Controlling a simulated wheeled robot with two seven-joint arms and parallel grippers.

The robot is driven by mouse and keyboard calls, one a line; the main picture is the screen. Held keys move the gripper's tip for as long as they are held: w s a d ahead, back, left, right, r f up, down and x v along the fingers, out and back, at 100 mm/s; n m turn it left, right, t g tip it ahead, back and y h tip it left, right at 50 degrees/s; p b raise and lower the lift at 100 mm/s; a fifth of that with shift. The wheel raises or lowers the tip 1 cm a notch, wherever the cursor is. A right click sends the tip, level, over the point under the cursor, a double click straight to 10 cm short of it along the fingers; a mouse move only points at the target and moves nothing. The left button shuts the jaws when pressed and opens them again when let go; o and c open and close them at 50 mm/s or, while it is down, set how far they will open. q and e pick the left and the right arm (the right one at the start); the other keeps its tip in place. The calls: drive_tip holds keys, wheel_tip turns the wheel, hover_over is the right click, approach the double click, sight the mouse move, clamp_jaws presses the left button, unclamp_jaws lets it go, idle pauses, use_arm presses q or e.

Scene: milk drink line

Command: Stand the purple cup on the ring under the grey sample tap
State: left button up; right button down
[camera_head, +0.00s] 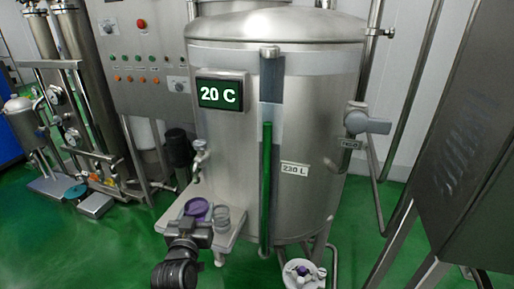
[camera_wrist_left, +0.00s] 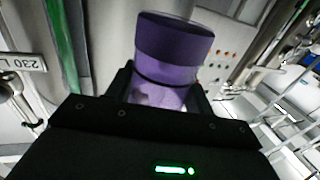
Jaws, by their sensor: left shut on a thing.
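The purple cup (camera_head: 197,208) is in my left gripper (camera_head: 192,226), seen from above over the small steel shelf on the tank's front. In the left wrist view the cup (camera_wrist_left: 172,45) stands up between the two black fingers (camera_wrist_left: 160,88), which are shut on it. The grey sample tap (camera_head: 200,155) is on the tank wall, above and behind the cup. I cannot make out the ring; the cup and gripper cover part of the shelf (camera_head: 232,240). Whether the cup touches the shelf is unclear. My right gripper is not in view.
A clear grey cup (camera_head: 222,217) stands close to the right of the purple cup. A black cylinder (camera_head: 179,148) is left of the tap. A green level tube (camera_head: 266,180) runs down the tank to the right.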

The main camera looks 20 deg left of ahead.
use_arm(q)
drive_tip(key=s+d+r+m+h, duration=0.1)
drive_tip(key=d+h, duration=0.4)
drive_tip(key=d, duration=0.5)
drive_tip(key=shift+s+d+r+m+t, duration=0.2)
drive_tip(key=shift+s+r+m+t, duration=0.3)
drive_tip(key=shift+m, duration=0.7)
drive_tip(key=shift+w+r, duration=0.1)
drive_tip(key=shift+r, duration=0.05)
